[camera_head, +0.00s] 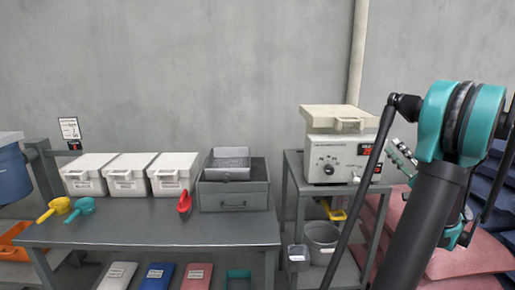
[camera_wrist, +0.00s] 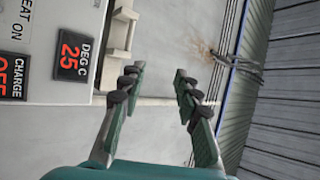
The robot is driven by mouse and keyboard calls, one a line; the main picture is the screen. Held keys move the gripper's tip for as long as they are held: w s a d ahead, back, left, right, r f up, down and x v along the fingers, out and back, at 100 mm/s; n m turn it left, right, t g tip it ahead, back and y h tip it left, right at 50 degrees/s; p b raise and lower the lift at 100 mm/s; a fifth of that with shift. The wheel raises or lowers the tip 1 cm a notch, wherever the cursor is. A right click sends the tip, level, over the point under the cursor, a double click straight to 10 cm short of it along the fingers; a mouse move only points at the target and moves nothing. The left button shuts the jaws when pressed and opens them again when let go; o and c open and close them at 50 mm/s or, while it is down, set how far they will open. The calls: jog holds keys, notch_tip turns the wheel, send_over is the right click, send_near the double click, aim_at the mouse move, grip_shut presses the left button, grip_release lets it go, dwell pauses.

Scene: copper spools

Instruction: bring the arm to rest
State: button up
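My gripper (camera_wrist: 157,78) shows in the wrist view with its two green-grey fingers spread apart and nothing between them. It is open, beside the white instrument (camera_wrist: 40,25) with a red "25" DEG C display. In the head view my arm rises at the right, with a teal joint, and my gripper (camera_head: 401,158) is small and partly hidden behind it, just right of the white instrument (camera_head: 340,158). I cannot tell from these views whether a finger touches the instrument.
The instrument stands on a grey cart (camera_head: 296,184). Left of it, a grey table (camera_head: 150,231) holds three white lidded boxes (camera_head: 126,174), yellow and teal scoops, a red scoop (camera_head: 184,203) and a grey open box (camera_head: 233,196). Pink sacks (camera_head: 470,262) lie at right.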

jog(key=w+a+f+n+g, duration=0.1)
jog(key=w+a+f+g, duration=0.2)
jog(key=a, duration=0.5)
jog(key=a+f+g, duration=0.3)
jog(key=a+f, duration=0.2)
jog(key=a, duration=0.3)
jog(key=s+a+f+n+g+h, duration=0.1)
jog(key=s+a+f+g+h, duration=0.15)
jog(key=a+f, duration=0.3)
jog(key=s+a+f+n+g+h, duration=0.1)
jog(key=s+a+f+g, duration=0.15)
jog(key=a+f, duration=0.3)
jog(key=s+a+f+n+g+h, duration=0.2)
jog(key=s+a+f+g+h, duration=0.25)
jog(key=s+f, duration=0.35)
jog(key=s+d+f+n+h, duration=0.2)
jog(key=s+d+f+h, duration=0.2)
jog(key=s, duration=0.4)
jog(key=shift+d+f+n+g+h, duration=0.4)
jog(key=shift+f+h, duration=0.2)
jog(key=shift+f, duration=0.25)
jog(key=shift+s, duration=0.1)
